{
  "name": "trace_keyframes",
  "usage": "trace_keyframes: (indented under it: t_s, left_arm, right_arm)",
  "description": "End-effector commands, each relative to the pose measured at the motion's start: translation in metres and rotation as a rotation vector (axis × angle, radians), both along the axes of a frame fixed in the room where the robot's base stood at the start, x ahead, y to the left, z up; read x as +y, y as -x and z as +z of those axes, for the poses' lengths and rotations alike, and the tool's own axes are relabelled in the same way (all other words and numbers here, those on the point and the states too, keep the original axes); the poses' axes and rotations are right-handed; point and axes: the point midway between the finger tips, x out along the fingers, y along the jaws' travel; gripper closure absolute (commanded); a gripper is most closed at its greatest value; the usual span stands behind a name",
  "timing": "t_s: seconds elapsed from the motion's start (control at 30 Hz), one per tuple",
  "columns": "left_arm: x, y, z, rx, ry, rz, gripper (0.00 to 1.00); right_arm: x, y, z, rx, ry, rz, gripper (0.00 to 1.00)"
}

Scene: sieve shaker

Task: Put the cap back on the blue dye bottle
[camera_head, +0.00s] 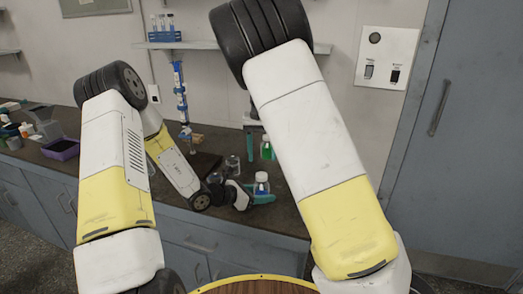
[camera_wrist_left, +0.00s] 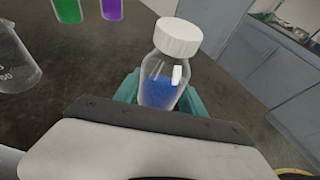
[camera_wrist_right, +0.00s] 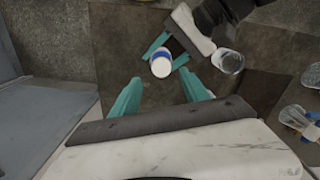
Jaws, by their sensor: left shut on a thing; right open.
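The blue dye bottle (camera_head: 262,188) is clear glass with blue liquid low inside, held upright near the bench front. It also shows in the left wrist view (camera_wrist_left: 160,85). The white cap (camera_wrist_left: 178,36) sits on the bottle's mouth; the thread under it is hidden. The cap shows from above in the right wrist view (camera_wrist_right: 160,67). My left gripper (camera_head: 262,197) is shut around the bottle's body, with teal fingers on either side. My right gripper (camera_wrist_right: 160,90) is open and empty above the bottle, the cap showing beyond and between its fingertips. In the head view my right arm partly hides it.
A glass beaker (camera_wrist_right: 228,61) stands close beside my left gripper. Green (camera_wrist_left: 68,10) and purple (camera_wrist_left: 112,8) containers stand farther back. A purple tray (camera_head: 61,149) and other items lie at the bench's left. A wall shelf (camera_head: 180,45) is behind.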

Motion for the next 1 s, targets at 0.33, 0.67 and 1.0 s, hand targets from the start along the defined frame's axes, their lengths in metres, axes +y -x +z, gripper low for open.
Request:
trace_keyframes:
  t_s: [0.33,0.67,1.0]
  left_arm:
    - [0.0,0.0,0.0,0.0,0.0,0.0,1.0]
    - [0.0,0.0,0.0,0.0,0.0,0.0,1.0]
    - [0.0,0.0,0.0,0.0,0.0,0.0,1.0]
  right_arm:
    - [0.002,-0.002,0.009,-0.022,-0.007,0.434,0.47]
    - [0.002,-0.002,0.009,-0.022,-0.006,0.454,0.47]
    - [0.002,-0.001,-0.022,-0.019,-0.005,0.451,0.47]
